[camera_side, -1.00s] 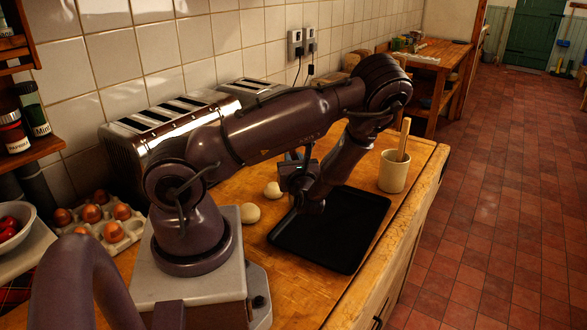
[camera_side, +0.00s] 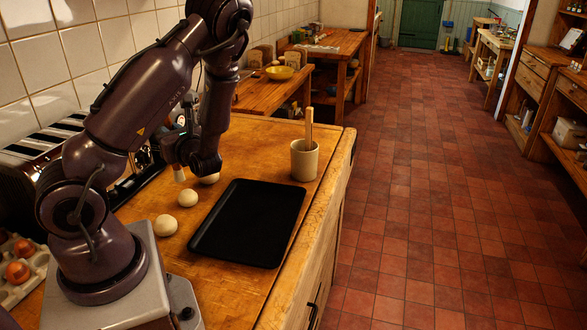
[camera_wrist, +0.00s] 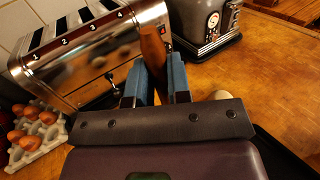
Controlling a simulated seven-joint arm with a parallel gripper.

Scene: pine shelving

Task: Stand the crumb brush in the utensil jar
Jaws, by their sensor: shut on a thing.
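My gripper (camera_wrist: 158,78) is shut on a wooden handle, which I take to be the crumb brush (camera_wrist: 152,47); the handle stands up between the two blue fingers in the wrist view. In the side view my gripper (camera_side: 160,152) is beside the toaster, above the worktop and left of the tray. A small pale piece shows just under it; I cannot tell if it is part of the brush. The utensil jar (camera_side: 303,163), cream and upright, stands behind the tray near the worktop's right edge. A wooden utensil (camera_side: 309,124) stands in it.
A black tray (camera_side: 250,222) lies between my arm and the jar. Several pale dough balls (camera_side: 166,224) lie along its left side. A chrome toaster (camera_wrist: 95,50) and a grey appliance (camera_wrist: 205,22) stand close by. Eggs in a carton (camera_wrist: 38,138) are at left.

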